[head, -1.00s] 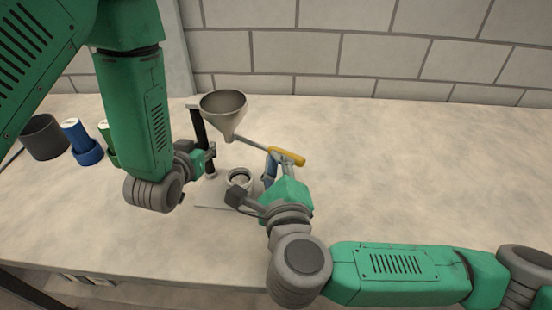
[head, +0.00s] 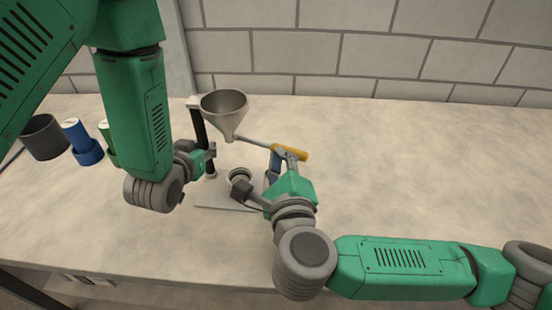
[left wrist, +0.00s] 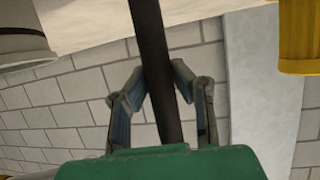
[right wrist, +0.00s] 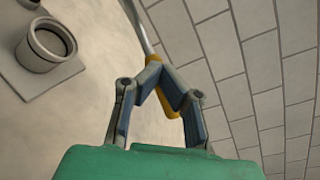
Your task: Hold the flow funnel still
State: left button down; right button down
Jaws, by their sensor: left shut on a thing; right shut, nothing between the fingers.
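The grey metal flow funnel (head: 225,106) stands on a dark upright post (head: 200,131), which also crosses the left wrist view (left wrist: 152,45). My left gripper (head: 211,152) is shut around the post below the funnel, and its fingers (left wrist: 158,70) press on it from both sides. A thin metal rod runs from the funnel's spout to a yellow handle (head: 290,152). My right gripper (head: 277,151) is shut and empty beside the handle; in the right wrist view its fingertips (right wrist: 153,65) meet in front of the yellow handle (right wrist: 165,104), partly hiding it. I cannot tell if they touch.
A small grey cup (head: 240,175) stands on a flat plate (head: 222,200) below the funnel, partly behind my right gripper. A dark pot (head: 44,137) and a blue container (head: 86,150) stand at the left. The right side of the table is clear, with a block wall behind.

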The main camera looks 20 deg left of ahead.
jog(key=w+d, duration=0.2)
jog(key=w, duration=0.4)
jog(key=shift+d, duration=0.2)
dwell(4.6)
jog(key=shift+s+a, duration=0.1)
jog(key=shift+s, duration=0.05)
dwell(0.4)
jog(key=s+a, duration=0.3)
jog(key=s, duration=0.7)
jog(key=shift+a, duration=0.4)
dwell(0.5)
